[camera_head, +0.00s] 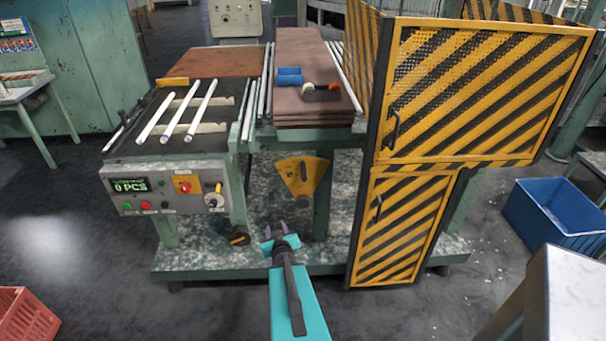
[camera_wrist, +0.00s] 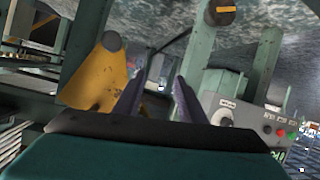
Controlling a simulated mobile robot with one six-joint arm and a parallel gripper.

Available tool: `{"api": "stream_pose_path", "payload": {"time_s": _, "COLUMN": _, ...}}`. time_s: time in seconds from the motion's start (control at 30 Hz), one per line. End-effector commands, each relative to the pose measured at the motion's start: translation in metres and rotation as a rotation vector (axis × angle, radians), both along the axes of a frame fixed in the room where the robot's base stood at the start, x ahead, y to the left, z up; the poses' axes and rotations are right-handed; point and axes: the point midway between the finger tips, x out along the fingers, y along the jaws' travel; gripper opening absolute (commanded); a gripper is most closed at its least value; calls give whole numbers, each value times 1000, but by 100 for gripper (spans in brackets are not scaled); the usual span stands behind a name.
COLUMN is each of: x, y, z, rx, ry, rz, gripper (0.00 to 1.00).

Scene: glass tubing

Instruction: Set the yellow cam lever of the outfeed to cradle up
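A yellow fan-shaped plate (camera_head: 297,184) with a dark slot hangs below the table edge, beside a green leg; it also shows left of my fingers in the wrist view (camera_wrist: 98,82). A dark round knob with a yellow bar (camera_head: 238,236) sits low on the frame, and shows at the top of the wrist view (camera_wrist: 224,12). The control panel carries a small yellow-tipped lever (camera_head: 217,189). I cannot tell for sure which is the cam lever or what its setting is. My gripper (camera_head: 281,231) is open and empty, below the plate and apart from it; its fingers (camera_wrist: 160,92) stand apart.
The control panel (camera_head: 165,188) reads 0 PCS. Glass tubes (camera_head: 178,110) lie on the left rack. A yellow-black striped guard (camera_head: 470,90) stands close on the right. A blue bin (camera_head: 560,215) and a red crate (camera_head: 25,315) stand on the floor.

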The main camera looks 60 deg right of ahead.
Motion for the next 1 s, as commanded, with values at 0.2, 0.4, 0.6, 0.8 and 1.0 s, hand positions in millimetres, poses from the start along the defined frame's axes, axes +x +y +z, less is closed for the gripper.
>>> {"api": "stream_pose_path", "payload": {"time_s": 0.2, "x": -42, "y": -63, "z": 76, "rx": -181, "ry": -136, "rz": -85, "gripper": 37}}
{"api": "stream_pose_path", "payload": {"time_s": 0.4, "x": -70, "y": -90, "z": 117, "rx": -289, "ry": -204, "rz": -125, "gripper": 37}}
{"api": "stream_pose_path", "payload": {"time_s": 0.6, "x": -77, "y": -95, "z": 127, "rx": -318, "ry": -222, "rz": -134, "gripper": 37}}
{"api": "stream_pose_path", "payload": {"time_s": 0.8, "x": -77, "y": -95, "z": 126, "rx": -316, "ry": -220, "rz": -133, "gripper": 37}}
{"api": "stream_pose_path", "payload": {"time_s": 1.0, "x": -76, "y": -96, "z": 125, "rx": -316, "ry": -220, "rz": -133, "gripper": 37}}
